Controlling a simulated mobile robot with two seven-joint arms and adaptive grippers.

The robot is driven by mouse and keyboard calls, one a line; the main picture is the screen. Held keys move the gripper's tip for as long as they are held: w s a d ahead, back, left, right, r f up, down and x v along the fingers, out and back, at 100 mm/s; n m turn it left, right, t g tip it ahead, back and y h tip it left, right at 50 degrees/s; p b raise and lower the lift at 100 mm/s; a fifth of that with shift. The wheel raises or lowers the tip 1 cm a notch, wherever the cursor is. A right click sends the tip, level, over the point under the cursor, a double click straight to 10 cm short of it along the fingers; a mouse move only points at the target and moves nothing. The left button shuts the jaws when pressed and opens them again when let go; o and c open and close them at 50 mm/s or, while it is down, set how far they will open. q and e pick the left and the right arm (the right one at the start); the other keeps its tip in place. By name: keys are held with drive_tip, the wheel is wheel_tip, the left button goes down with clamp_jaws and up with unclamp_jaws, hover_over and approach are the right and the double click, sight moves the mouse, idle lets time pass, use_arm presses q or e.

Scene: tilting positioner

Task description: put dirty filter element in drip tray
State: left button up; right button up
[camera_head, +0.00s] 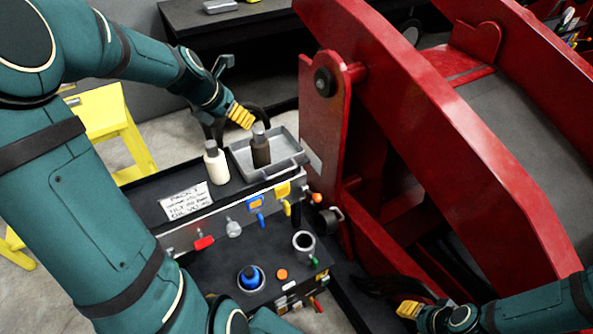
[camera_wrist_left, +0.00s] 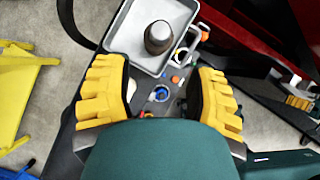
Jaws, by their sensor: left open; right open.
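The dirty filter element, a dark brown cylinder with a grey top (camera_head: 261,152), stands upright inside the grey drip tray (camera_head: 287,138). In the left wrist view the brown element (camera_wrist_left: 158,38) stands in the tray (camera_wrist_left: 125,38), ahead of the fingers. My left gripper (camera_head: 240,115) is just behind and above the tray, apart from the element. Its yellow fingers (camera_wrist_left: 160,97) are spread with nothing between them. A cream-white element (camera_head: 216,168) stands upright on the dark bench, left of the tray. My right gripper (camera_head: 408,309) is open and empty at the lower right, by the red frame.
A lettered card (camera_head: 186,202) lies on the bench. Below are coloured valve handles, a blue knob (camera_head: 250,277) and a grey ring-shaped cup (camera_head: 303,243). The large red positioner (camera_head: 420,110) stands close right of the tray. A yellow stand (camera_head: 112,125) is at left.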

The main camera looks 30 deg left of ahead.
use_arm(q)
drive_tip(key=w+d+f+m+g+h, duration=0.2)
drive_tip(key=w+d+f+m, duration=0.1)
drive_tip(key=d+f+m, duration=1.15)
drive_tip(key=s+d+f+m, duration=0.4)
drive_tip(key=d+f+m, duration=0.1)
drive_tip(key=d+m, duration=0.1)
drive_tip(key=s+d+f+m+g, duration=0.1)
drive_tip(key=s+d+f+m, duration=0.2)
drive_tip(key=d+f+m, duration=0.2)
drive_tip(key=s+d+f+m+g+h, duration=0.1)
drive_tip(key=s+d+f+m, duration=0.3)
drive_tip(key=d+m, duration=0.3)
drive_tip(key=d+f, duration=0.1)
drive_tip(key=d, duration=0.2)
drive_tip(key=shift+s+f, duration=0.35)
drive_tip(key=shift+f, duration=0.05)
drive_tip(key=shift+d+m, duration=0.1)
drive_tip(key=shift+m, duration=0.15)
drive_tip(key=shift+s+f+g+b, duration=0.2)
drive_tip(key=shift+f+g+b, duration=0.1)
drive_tip(key=shift+f+b, duration=0.5)
